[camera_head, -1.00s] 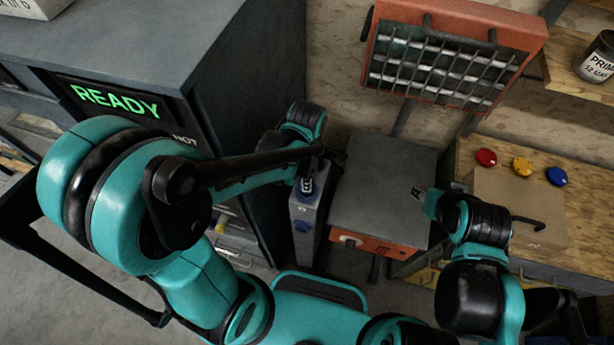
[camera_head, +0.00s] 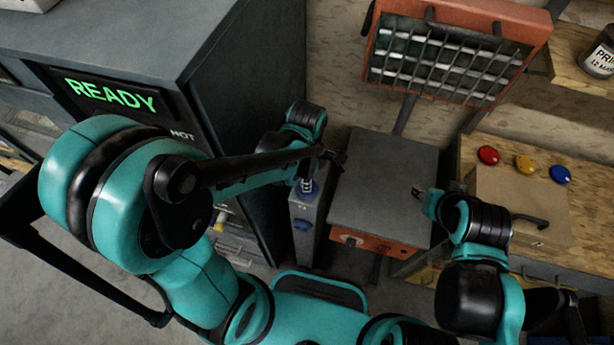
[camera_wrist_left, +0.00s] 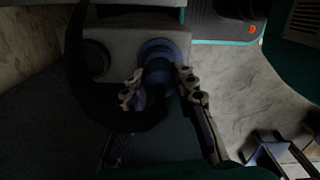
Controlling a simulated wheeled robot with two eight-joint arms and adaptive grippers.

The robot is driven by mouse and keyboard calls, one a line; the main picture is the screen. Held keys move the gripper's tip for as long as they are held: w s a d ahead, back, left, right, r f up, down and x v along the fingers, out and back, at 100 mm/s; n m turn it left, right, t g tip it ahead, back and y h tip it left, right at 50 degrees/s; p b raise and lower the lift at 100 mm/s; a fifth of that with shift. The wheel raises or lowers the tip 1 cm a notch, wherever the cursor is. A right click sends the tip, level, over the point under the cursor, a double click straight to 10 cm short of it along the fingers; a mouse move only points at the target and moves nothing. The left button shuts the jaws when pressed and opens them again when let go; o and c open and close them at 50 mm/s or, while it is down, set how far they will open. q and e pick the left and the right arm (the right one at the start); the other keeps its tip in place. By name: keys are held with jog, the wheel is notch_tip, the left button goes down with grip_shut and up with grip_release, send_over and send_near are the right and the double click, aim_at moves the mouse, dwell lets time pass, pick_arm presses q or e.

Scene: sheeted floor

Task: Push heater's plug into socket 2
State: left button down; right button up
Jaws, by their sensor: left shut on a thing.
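The orange heater (camera_head: 455,48) with a wire grille stands at the upper right in the head view. A narrow grey socket box (camera_head: 304,245) stands left of the dark-topped cabinet. Its near blue socket (camera_head: 302,224) looks empty; I cannot read socket numbers. My left gripper (camera_head: 307,182) is at the box's far socket. In the left wrist view, the left gripper (camera_wrist_left: 160,92) is shut on the dark blue plug (camera_wrist_left: 158,73), whose end meets a blue socket ring (camera_wrist_left: 156,48). How deep it sits is unclear. My right gripper (camera_head: 418,193) is over the cabinet; its jaw opening is unclear.
A tall dark cabinet with a READY display (camera_head: 110,95) stands close on the left. The dark-topped cabinet (camera_head: 385,185) is beside the socket box. A cardboard box (camera_head: 520,205) and red, yellow and blue buttons (camera_head: 525,166) are at right. A thick black cable (camera_wrist_left: 78,85) curves beside the left gripper.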

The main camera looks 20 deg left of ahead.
pick_arm(q)
jog(key=c, duration=1.1)
grip_release()
jog(key=shift+r, duration=0.1)
notch_tip(320, 180, up, 12)
jog(key=shift+f, duration=0.15)
jog(key=s+a+f+m+t+b, duration=0.1)
jog(key=a+m+t+b, duration=0.1)
jog(key=m, duration=0.5)
jog(key=s+a+f+m+t+b, duration=0.1)
jog(key=a+f+m+t, duration=0.1)
jog(key=m, duration=0.4)
jog(key=s+a+f+m+t+b, duration=0.1)
jog(key=a+f+m+t+b, duration=0.1)
jog(key=m, duration=0.5)
jog(key=shift+s+a+m+t+b, duration=0.3)
jog(key=shift+a+t+b, duration=0.05)
jog(key=shift+t, duration=0.25)
